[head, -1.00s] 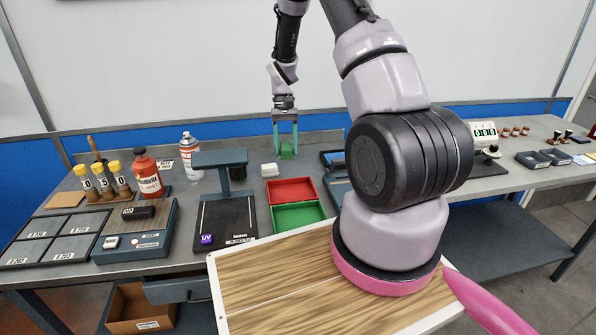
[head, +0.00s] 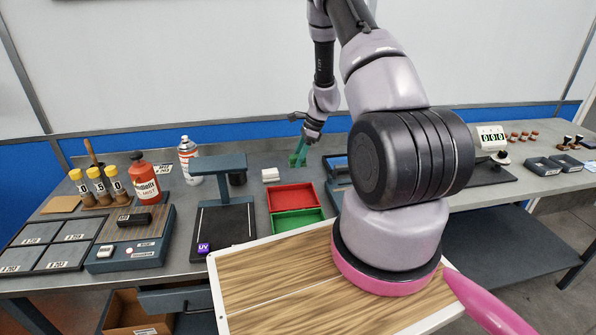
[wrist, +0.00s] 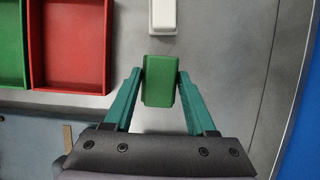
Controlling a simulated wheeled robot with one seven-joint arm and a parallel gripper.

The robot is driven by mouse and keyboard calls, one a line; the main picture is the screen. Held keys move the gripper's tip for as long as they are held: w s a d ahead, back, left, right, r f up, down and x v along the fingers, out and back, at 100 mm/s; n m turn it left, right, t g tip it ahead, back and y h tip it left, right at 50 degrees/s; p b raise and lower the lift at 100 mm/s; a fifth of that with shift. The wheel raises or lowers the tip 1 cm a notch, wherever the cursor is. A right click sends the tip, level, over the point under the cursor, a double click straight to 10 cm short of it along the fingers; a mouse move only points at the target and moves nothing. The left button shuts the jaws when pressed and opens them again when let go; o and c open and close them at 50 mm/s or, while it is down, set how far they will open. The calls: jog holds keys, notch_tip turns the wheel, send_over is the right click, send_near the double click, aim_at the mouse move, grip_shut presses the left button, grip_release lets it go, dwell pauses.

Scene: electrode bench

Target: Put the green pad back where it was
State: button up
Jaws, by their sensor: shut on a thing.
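My gripper (head: 298,157) is shut on the green pad (wrist: 160,82), a small green block. In the wrist view the pad sits between the teal fingertips of my gripper (wrist: 160,84). In the head view the pad is hard to tell from the fingers. The gripper is over the back of the bench, behind the red tray (head: 291,197). A white block (wrist: 163,16) lies beyond the pad in the wrist view. In the head view this white block (head: 270,174) is left of the gripper.
A green tray (head: 297,221) adjoins the red one. Left stand a press-like stand (head: 222,165), a spray can (head: 189,158), a red bottle (head: 143,183) and several capped vials (head: 96,186). A blue-grey holder (head: 335,163) is right of the gripper. Grey bench surface around the white block is bare.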

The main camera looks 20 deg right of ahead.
aim_at(298, 176)
jog(key=shift+f, duration=2.4)
jog(key=shift+f, duration=0.15)
jog(key=o, duration=1.3)
